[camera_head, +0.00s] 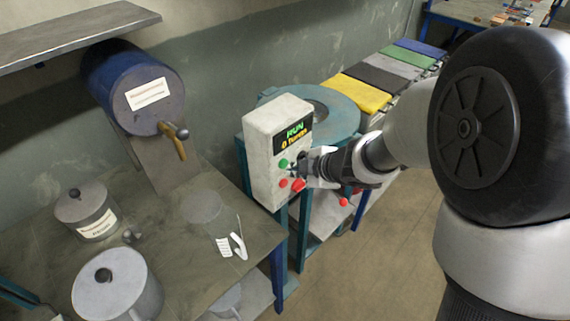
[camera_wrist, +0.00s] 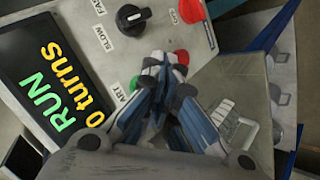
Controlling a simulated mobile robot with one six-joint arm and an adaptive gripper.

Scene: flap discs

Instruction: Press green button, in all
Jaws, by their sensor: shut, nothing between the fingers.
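A pale control box (camera_head: 262,160) stands at the centre of the head view. Its dark screen (camera_wrist: 52,82) reads RUN and 0 turns. The green button (camera_head: 283,163) is on its front below the screen. In the wrist view, a small green part of the button (camera_wrist: 134,82) shows beside my fingers, which hide the rest. My gripper (camera_head: 300,168) is shut and empty, with its fingertips close in front of the panel by the green button. I cannot tell whether they touch it.
A red button (camera_wrist: 183,57), a black knob (camera_wrist: 131,18) and another red button (camera_wrist: 190,10) are close by on the panel. A blue round table (camera_head: 340,108) stands behind the box. A workbench (camera_head: 180,225) with metal pots is at left.

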